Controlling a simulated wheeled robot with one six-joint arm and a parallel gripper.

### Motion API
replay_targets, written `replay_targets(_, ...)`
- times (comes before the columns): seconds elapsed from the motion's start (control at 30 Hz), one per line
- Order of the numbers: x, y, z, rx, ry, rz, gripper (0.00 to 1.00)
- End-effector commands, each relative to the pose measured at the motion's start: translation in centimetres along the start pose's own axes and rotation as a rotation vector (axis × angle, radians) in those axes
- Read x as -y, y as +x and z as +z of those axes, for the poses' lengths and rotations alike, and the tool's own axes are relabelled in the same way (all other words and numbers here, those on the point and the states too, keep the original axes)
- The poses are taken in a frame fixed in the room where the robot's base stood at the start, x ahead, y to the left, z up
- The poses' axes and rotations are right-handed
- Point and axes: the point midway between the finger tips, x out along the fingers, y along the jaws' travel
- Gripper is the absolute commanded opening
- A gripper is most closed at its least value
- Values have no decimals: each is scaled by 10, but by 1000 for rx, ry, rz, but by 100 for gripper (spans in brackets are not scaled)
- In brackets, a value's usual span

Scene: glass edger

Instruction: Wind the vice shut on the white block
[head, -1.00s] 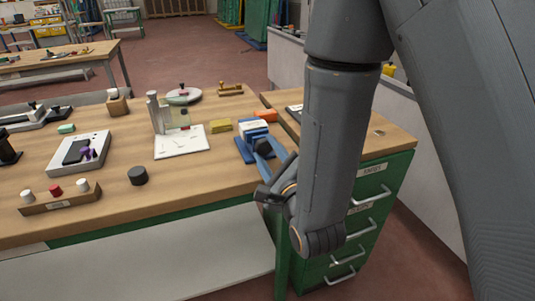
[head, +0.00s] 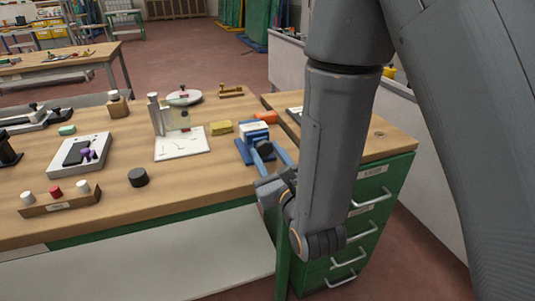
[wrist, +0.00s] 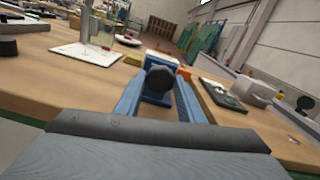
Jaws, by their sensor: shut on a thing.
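The blue vice (head: 243,150) stands near the right end of the wooden bench. The white block (head: 254,126) sits at its far end, and I cannot tell whether both jaws touch it. The block also shows in the wrist view (wrist: 174,57), behind the vice's dark knob (wrist: 160,79). My gripper (head: 267,153) reaches the knob from the bench's front edge. Its two long blue fingers lie on either side of the knob and are shut on it. In the wrist view the fingers run forward to the knob (wrist: 160,92).
A yellow block (head: 222,127) lies left of the vice and an orange object (head: 265,116) behind it. A white plate with an upright stand (head: 182,145) is further left. A green drawer cabinet (head: 365,205) stands to the right.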

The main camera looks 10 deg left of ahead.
Motion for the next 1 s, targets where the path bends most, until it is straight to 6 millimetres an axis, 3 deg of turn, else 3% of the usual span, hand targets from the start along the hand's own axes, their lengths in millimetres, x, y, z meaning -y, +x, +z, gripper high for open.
replay_targets(0.57,0,0,-1,-4,30,0,13)
replay_targets(0.6,0,0,-2,-4,30,0,40)
replay_targets(0.7,0,0,-1,-3,30,0,54)
replay_targets(1.0,0,0,0,-1,30,0,54)
